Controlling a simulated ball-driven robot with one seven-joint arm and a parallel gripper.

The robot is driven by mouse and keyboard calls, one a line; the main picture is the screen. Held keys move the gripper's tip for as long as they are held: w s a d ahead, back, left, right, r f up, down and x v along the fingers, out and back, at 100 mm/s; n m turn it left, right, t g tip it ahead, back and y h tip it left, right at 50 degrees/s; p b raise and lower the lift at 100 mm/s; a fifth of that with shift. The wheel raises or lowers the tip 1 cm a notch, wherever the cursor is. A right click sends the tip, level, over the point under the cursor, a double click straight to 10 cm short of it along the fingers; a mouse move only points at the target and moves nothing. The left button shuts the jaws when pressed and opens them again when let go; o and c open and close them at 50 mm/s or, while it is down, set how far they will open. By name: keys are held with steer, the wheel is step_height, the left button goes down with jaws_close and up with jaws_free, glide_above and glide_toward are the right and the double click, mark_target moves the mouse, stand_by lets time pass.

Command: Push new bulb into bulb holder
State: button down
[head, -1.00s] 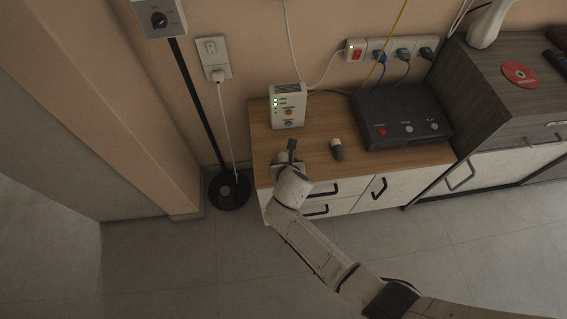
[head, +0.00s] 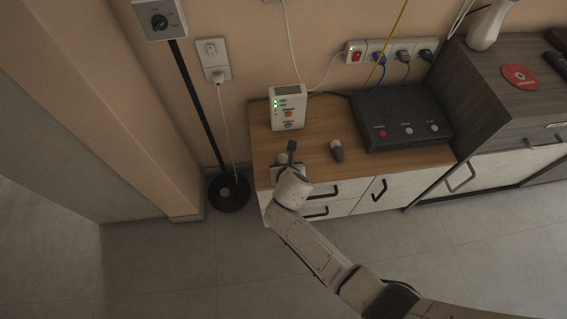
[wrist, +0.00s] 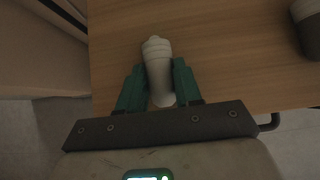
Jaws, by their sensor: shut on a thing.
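In the wrist view, a white bulb-like piece (wrist: 158,68), ribbed and narrower at its far end, is between the teal fingers of my gripper (wrist: 158,85). My gripper is shut on it, above or at the wooden cabinet top. In the head view my gripper (head: 290,158) is at the front left of that top, and the white piece shows only as a pale bit beside it. A small dark cylinder with a light end (head: 337,154) lies or stands to the right; it also shows in the wrist view (wrist: 310,32). I cannot tell whether it is the bulb holder.
The low cabinet's wooden top (head: 317,128) holds a white box with green lights (head: 288,107) at the back and a black box with buttons (head: 402,118) at the right. A black stand (head: 229,190) is left of the cabinet. Cables hang from the wall sockets.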

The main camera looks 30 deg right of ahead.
step_height(320, 180, up, 7)
steer(key=p, duration=0.8)
stand_by(0.4)
